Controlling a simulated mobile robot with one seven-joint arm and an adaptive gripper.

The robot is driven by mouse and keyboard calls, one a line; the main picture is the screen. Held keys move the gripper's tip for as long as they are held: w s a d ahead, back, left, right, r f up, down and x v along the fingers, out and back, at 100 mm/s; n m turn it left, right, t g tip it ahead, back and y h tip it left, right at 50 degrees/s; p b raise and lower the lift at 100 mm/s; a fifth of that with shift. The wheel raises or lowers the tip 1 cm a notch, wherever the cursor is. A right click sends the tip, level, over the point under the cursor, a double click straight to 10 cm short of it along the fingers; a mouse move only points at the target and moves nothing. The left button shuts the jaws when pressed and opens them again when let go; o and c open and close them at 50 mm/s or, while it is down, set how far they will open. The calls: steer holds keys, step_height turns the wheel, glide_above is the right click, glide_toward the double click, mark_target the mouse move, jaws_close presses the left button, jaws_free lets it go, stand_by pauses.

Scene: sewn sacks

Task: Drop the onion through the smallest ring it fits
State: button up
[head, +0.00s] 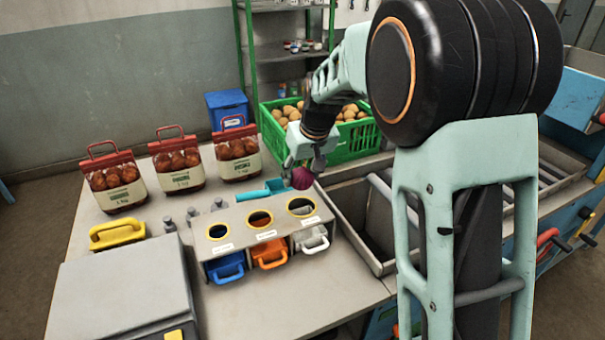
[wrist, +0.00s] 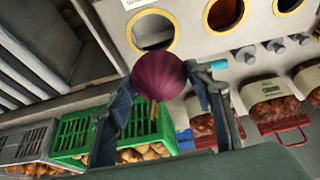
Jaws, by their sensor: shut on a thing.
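A purple-red onion (head: 302,178) is held in my gripper (head: 305,165), above and just behind the right end of the grey sorting box (head: 240,212). In the wrist view the onion (wrist: 158,76) sits between the two fingers of my gripper (wrist: 160,88). The box top has three yellow-rimmed rings: left (head: 218,231), middle (head: 260,219) and right (head: 301,206). The right ring looks widest and the left smallest. In the wrist view the onion overlaps the near edge of the widest ring (wrist: 150,30), apart from the others.
Blue (head: 226,267), orange (head: 270,253) and white (head: 312,240) bins sit under the rings. A teal scoop (head: 262,191) and small weights (head: 192,215) lie behind the box. Filled sacks (head: 180,166), a green crate (head: 357,141) and a metal sink (head: 350,215) surround it.

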step_height(320, 180, down, 6)
steer(key=b, duration=0.3)
steer(key=shift+b, duration=0.35)
steer(key=o, duration=1.4)
steer(key=v, duration=1.2)
